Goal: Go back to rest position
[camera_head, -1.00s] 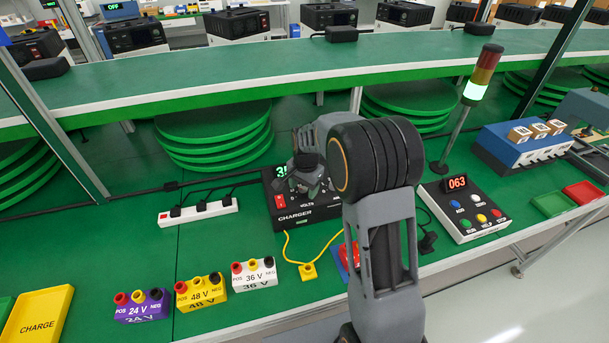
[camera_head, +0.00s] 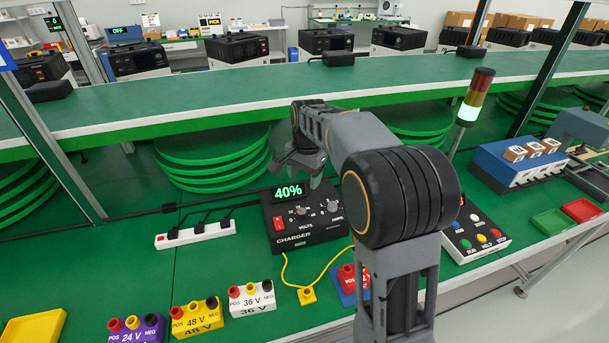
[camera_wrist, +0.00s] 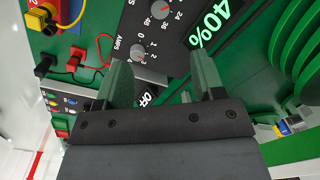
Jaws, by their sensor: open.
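My gripper (camera_head: 301,165) is raised above and behind the charger in the head view, empty. In the wrist view the two fingers of my gripper (camera_wrist: 160,82) stand wide apart with nothing between them. The black charger (camera_head: 300,225) has a lit display reading 40%, a red switch and two knobs. Its panel also shows in the wrist view (camera_wrist: 183,50), beyond the fingers and not touching them. A yellow cable runs from the charger to a yellow plug (camera_head: 307,296) on the green bench.
Purple 24 V (camera_head: 138,330), yellow 48 V (camera_head: 197,318) and white 36 V (camera_head: 252,299) blocks stand in front. A button box (camera_head: 478,238) and signal tower (camera_head: 471,105) stand right. A raised green shelf (camera_head: 200,95) crosses behind.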

